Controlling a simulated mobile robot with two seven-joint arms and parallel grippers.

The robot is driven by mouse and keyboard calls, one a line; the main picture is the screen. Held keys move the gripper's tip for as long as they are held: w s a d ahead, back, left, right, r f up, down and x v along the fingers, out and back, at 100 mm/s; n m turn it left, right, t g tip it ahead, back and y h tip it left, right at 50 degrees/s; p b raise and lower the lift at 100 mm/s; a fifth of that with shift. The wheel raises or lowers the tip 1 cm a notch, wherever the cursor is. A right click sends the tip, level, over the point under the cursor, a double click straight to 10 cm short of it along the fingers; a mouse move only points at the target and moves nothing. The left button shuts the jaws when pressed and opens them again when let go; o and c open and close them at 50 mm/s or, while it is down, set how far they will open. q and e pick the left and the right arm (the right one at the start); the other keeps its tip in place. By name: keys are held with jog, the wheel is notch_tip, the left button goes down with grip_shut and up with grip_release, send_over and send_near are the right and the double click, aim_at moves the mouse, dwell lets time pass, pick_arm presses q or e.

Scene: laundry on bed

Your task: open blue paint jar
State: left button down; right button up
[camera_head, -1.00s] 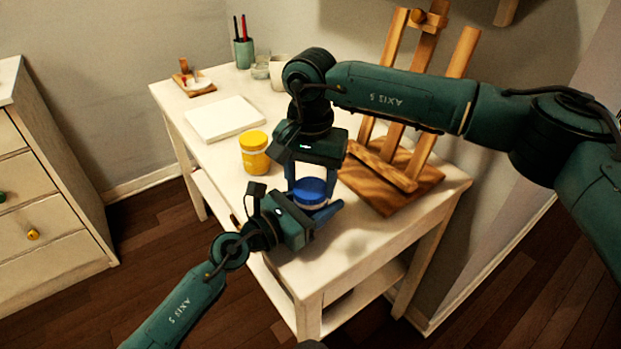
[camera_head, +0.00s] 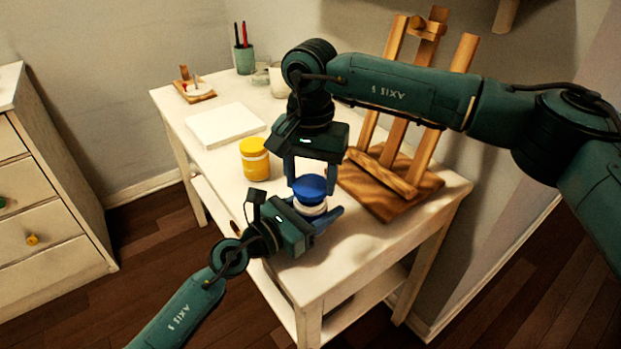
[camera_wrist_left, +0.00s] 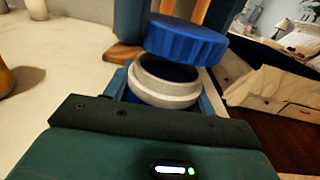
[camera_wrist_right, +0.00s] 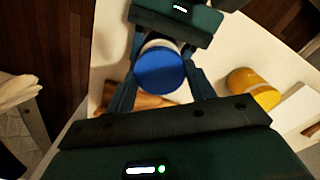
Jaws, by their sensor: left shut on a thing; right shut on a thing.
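The blue paint jar (camera_head: 314,209) is a pale, round jar. My left gripper (camera_head: 322,218) is shut on its body from the side, low over the table's front part. Its blue lid (camera_head: 310,187) is held above by my right gripper (camera_head: 310,174), which points down. In the left wrist view the lid (camera_wrist_left: 187,42) is clear of the jar's bare rim (camera_wrist_left: 165,82), with a gap between them and the jar's dark opening showing. In the right wrist view the lid (camera_wrist_right: 160,68) sits between my right fingers and hides most of the jar.
A yellow paint jar (camera_head: 255,160) stands to the left on the white table (camera_head: 360,256). A white canvas (camera_head: 224,125) lies behind it. A wooden easel (camera_head: 390,185) stands right of my grippers. A pen cup (camera_head: 244,58) stands at the back left. The table's front right is clear.

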aim_at(311, 185)
jog(key=shift+r, duration=2.05)
pick_arm(q)
jog(key=shift+c, duration=2.1)
grip_release()
